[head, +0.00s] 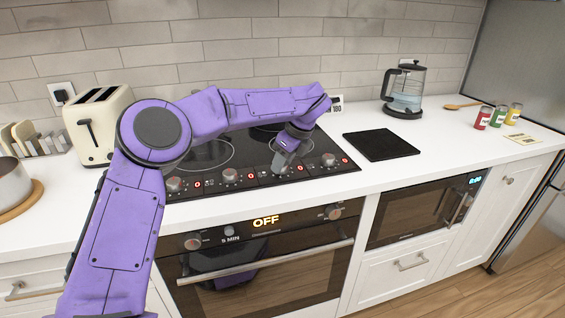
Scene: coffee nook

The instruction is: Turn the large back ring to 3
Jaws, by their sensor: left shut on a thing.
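The black glass cooktop (225,168) is set in the white counter, with a row of several knobs along its front edge. Red displays beside the knobs appear to read 0. My left arm reaches in from the left across the cooktop. My left gripper (281,165) points down and is shut on the third knob from the left, which it mostly hides. The first knob (174,185), second knob (230,175) and rightmost knob (328,160) are free. The knobs' ring markings are too small to read. My right gripper is out of view.
A cream toaster (92,122) stands left of the cooktop, behind my arm. A black board (381,145) and a glass kettle (404,91) are to the right. The oven (262,262) below reads OFF.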

